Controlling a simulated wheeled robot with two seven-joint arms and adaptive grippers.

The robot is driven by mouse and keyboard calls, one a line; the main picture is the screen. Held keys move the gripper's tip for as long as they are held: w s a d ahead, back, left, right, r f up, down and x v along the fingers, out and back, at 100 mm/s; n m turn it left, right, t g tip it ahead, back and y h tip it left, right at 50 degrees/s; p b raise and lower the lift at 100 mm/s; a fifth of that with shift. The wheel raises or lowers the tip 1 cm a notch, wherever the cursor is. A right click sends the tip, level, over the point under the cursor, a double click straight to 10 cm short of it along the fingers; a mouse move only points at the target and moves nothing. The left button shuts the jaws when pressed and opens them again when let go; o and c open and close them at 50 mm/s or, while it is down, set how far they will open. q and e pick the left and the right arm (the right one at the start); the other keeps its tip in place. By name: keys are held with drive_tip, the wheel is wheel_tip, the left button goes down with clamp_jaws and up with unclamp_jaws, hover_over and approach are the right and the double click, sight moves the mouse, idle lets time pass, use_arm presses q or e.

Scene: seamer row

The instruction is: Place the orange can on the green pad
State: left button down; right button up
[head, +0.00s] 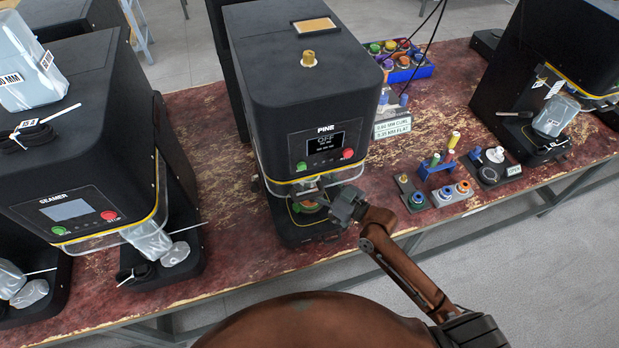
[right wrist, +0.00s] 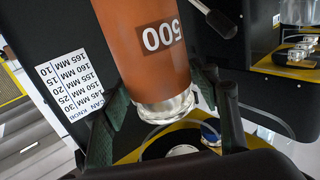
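The orange can (right wrist: 150,45) fills the upper middle of the right wrist view, with an upside-down "500" label and a shiny silver end. My right gripper (right wrist: 165,95) has a dark finger on each side of the can near that end, and the fingers look closed on it. In the head view my right gripper (head: 341,205) is at the front opening of the middle machine, and the can is not clearly seen there. A green patch, likely the green pad (head: 308,206), shows inside that opening, partly covered. Whether the can touches it is hidden. My left gripper is not in view.
The middle machine (head: 300,95) marked PINE has a clear guard with a yellow edge around its opening. Another seamer (head: 85,170) stands left and one (head: 560,55) right. Small tools and rings (head: 445,190) lie on the red table right of my arm.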

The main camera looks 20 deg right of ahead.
drive_tip(key=shift+o, duration=1)
drive_tip(key=shift+r, duration=0.15)
drive_tip(key=b+v, duration=0.1)
drive_tip(key=v, duration=1.1)
drive_tip(key=shift+a, duration=0.1)
drive_tip(key=shift+c, duration=0.4)
idle(0.9)
